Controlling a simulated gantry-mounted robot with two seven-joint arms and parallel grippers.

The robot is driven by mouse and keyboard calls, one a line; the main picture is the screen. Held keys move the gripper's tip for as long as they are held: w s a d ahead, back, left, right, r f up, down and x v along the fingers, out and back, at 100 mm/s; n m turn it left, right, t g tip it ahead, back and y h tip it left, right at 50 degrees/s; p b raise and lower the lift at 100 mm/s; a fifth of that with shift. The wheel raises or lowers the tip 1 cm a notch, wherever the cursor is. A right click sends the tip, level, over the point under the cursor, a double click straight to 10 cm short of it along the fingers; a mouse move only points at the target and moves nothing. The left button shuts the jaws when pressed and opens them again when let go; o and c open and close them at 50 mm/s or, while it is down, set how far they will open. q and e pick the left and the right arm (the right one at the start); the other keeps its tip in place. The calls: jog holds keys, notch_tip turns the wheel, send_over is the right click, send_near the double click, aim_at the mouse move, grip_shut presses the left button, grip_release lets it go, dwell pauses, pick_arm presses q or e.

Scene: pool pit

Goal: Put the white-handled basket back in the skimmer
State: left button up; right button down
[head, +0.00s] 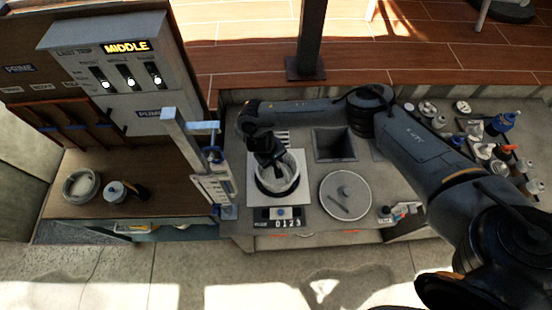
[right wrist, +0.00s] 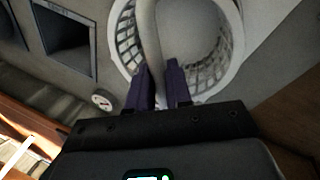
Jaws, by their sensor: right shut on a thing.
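The white-handled basket (head: 288,183) is a round, slotted white basket over the pale square plate of a scale (head: 252,196). I cannot tell whether it rests on the plate or hangs just above it. My right gripper (head: 270,162) reaches down over it from the upper left. In the right wrist view, the purple fingers (right wrist: 159,88) are shut on its white handle (right wrist: 148,35), with the basket's rim (right wrist: 232,60) around them. A dark square opening in the deck (head: 334,144), perhaps the skimmer, lies right of the basket. My left gripper is out of view.
A round grey lid (head: 346,194) lies right of the scale. A blue-and-white upright rack (head: 207,165) stands close on the left. A second round container (head: 81,186) sits on the wooden counter (head: 165,185). Bottles and small parts (head: 490,150) crowd the far right.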

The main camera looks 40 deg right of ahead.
jog(key=shift+f+b, duration=1.25)
jog(key=shift+f, duration=1.8)
jog(key=shift+f+b, duration=0.25)
jog(key=shift+b, duration=0.05)
jog(key=shift+f, duration=0.45)
jog(key=shift+f+b, duration=1.05)
jog(key=shift+f, duration=0.45)
jog(key=shift+f+b, duration=0.3)
jog(key=shift+f, duration=0.25)
